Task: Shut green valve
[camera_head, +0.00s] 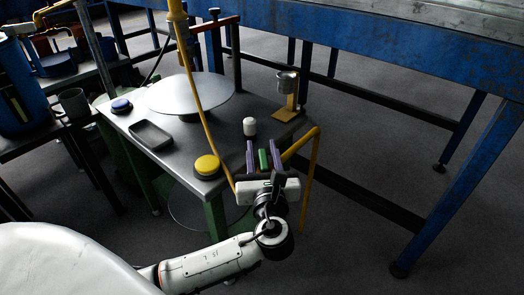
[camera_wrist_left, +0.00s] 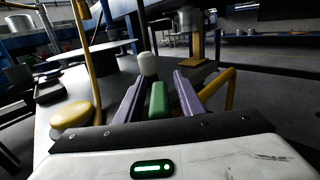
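The green valve handle (camera_head: 263,158) is a small upright green bar at the front right corner of the grey workbench. It also shows in the left wrist view (camera_wrist_left: 158,99), in the middle, standing lengthwise between my fingers. My left gripper (camera_head: 260,145) has two purple fingers, one on each side of the green handle. It also shows in the left wrist view (camera_wrist_left: 159,77). The fingers are apart, with a narrow gap to the handle on each side, so it looks open around it. The valve's body below the handle is hidden by my gripper. My right gripper is not in view.
A yellow button (camera_head: 207,166) sits left of my gripper and a white knob (camera_head: 250,127) just beyond it. Yellow pipes (camera_head: 212,135) run close on both sides. A metal cup (camera_head: 287,82) on a yellow stand, a dark tray (camera_head: 152,135) and a round plate (camera_head: 190,92) stand farther back.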

